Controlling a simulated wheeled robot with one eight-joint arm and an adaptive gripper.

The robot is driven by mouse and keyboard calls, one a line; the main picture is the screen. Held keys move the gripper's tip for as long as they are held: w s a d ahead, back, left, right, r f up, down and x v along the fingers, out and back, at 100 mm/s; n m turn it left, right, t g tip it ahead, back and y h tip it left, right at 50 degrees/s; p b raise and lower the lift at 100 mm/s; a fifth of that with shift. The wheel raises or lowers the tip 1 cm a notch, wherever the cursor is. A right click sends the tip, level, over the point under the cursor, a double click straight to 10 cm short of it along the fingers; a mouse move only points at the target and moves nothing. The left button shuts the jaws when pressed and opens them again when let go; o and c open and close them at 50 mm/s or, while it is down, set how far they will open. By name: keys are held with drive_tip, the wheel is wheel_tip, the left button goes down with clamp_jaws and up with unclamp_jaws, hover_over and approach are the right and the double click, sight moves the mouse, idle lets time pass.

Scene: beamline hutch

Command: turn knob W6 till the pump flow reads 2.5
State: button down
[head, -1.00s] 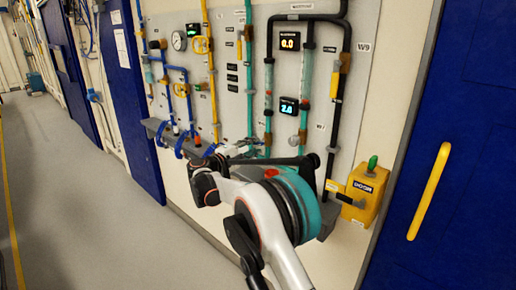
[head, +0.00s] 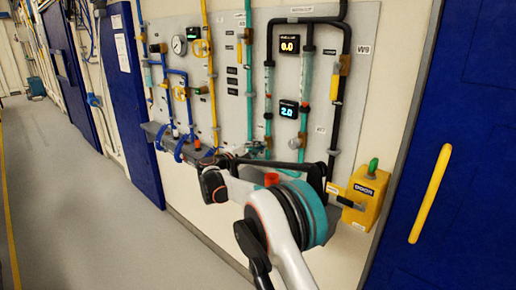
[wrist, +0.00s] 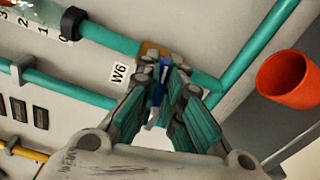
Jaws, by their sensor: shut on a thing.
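Knob W6 (wrist: 163,72) shows as a blue piece between my fingers in the wrist view, on a brass-coloured fitting in a teal pipe. The W6 label (wrist: 118,73) is just left of it. My gripper (wrist: 166,80) is shut on the knob, and its fingers hide much of it. In the head view my gripper (head: 243,151) is at the lower part of the panel, and the knob is hard to make out there. The lower display (head: 289,109) reads 2.0 in cyan. The upper display (head: 290,44) reads 0.0 in orange. Their captions are too small to read.
An orange-red cup (wrist: 290,76) stands near the gripper at right in the wrist view. The floor (head: 80,200) at left is clear.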

drive_tip(key=shift+m+p, duration=0.5)
drive_tip(key=shift+m, duration=1.1)
drive_tip(key=c, duration=1.7)
unclamp_jaws()
drive_tip(key=v, duration=1.2)
drive_tip(key=shift+a, duration=0.1)
